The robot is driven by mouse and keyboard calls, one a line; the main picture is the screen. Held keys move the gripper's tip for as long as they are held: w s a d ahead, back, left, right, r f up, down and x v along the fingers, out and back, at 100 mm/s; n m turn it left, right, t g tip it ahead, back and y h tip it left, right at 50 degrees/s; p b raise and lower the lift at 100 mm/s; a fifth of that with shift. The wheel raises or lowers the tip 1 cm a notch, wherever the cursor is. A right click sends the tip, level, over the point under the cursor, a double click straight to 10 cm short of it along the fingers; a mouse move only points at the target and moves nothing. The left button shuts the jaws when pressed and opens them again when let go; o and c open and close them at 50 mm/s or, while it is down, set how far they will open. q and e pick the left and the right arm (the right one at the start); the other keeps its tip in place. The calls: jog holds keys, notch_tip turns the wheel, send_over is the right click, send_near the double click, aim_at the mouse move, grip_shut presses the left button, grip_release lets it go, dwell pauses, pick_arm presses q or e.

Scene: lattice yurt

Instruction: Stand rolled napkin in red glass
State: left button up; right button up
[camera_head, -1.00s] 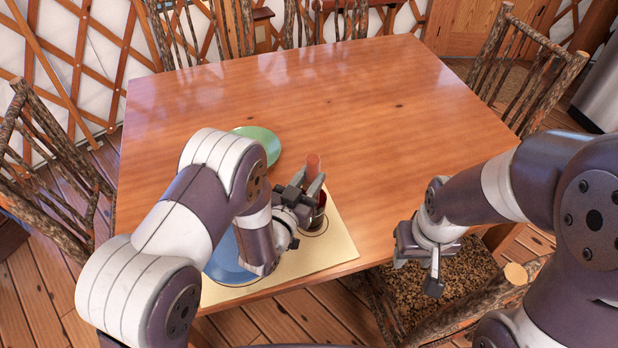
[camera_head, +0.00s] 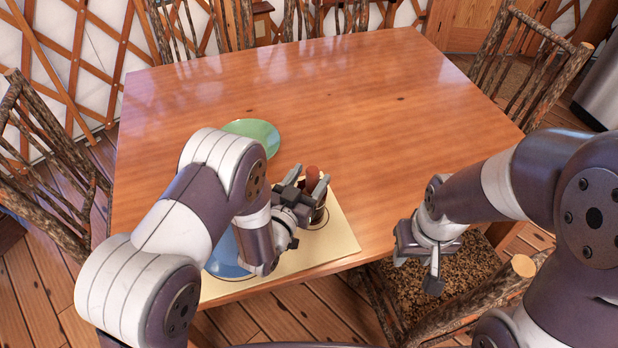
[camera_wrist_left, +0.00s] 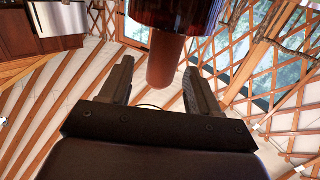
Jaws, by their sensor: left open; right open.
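The rolled napkin (camera_head: 312,174) is a reddish-brown roll standing roughly upright, its lower part in the dark red glass (camera_head: 322,213). The glass stands on the pale placemat, partly hidden by my left gripper (camera_head: 308,180). In the left wrist view the scene is upside down: the glass (camera_wrist_left: 176,12) is at the top and the napkin (camera_wrist_left: 164,64) sticks out of it. Its free end is between the open fingers of my left gripper (camera_wrist_left: 159,72), with gaps on both sides. My right gripper (camera_head: 432,272) is open and empty, off the table's front edge.
A blue plate (camera_head: 226,258) lies on the placemat (camera_head: 335,250), partly behind my left arm. A green plate (camera_head: 256,131) lies further back. The table (camera_head: 370,110) is clear at the back and right. Branch chairs surround it.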

pick_arm(q)
jog(key=b+v, duration=0.1)
jog(key=v, duration=1.1)
jog(key=shift+s, duration=0.2)
jog(key=shift+a, duration=0.1)
